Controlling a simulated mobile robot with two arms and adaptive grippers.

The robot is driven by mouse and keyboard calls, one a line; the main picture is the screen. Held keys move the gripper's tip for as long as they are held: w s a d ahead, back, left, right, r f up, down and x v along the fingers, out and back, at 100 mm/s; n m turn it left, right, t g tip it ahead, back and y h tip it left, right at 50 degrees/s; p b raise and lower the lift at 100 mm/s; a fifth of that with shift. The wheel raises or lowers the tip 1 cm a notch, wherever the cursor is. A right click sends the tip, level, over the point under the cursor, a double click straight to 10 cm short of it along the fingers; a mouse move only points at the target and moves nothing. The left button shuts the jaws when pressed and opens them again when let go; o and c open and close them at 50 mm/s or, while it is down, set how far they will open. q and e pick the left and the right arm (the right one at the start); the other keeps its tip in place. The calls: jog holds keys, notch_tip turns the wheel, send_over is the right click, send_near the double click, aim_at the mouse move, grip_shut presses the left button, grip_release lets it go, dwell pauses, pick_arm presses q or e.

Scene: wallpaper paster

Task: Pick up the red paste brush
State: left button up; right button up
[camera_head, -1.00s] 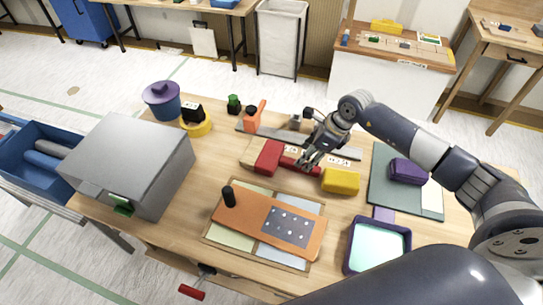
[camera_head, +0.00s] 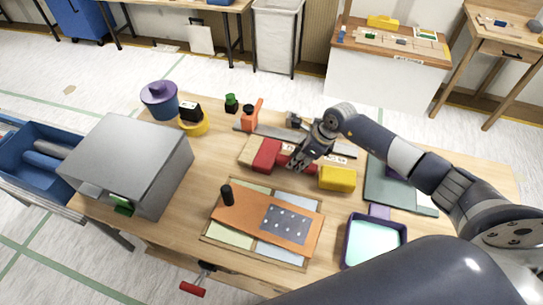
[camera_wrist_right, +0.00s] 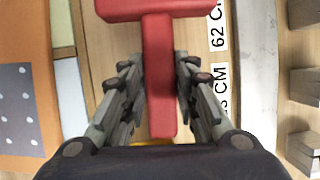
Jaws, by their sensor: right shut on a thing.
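The red paste brush (camera_head: 265,155) lies across the middle of the workbench, its wide head to the left and its handle pointing right. In the right wrist view the brush (camera_wrist_right: 158,50) shows its head at the top and its handle running down between the fingers. My right gripper (camera_head: 299,162) is over the handle and shut on it, with a finger on each side in the wrist view (camera_wrist_right: 160,78). The fingers partly hide the handle in the head view. I cannot tell whether the brush is clear of the surface. My left gripper is not in view.
A yellow block (camera_head: 337,178) stands close to the right of the gripper. An orange board with a black knob (camera_head: 250,220) lies in front. A purple-rimmed tray (camera_head: 346,250) is at the front right. A grey box (camera_head: 130,160) stands left. A metal straightedge (camera_head: 335,148) lies behind.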

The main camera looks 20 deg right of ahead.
notch_tip(320, 180, up, 10)
jog(key=b, duration=0.2)
dwell(0.3)
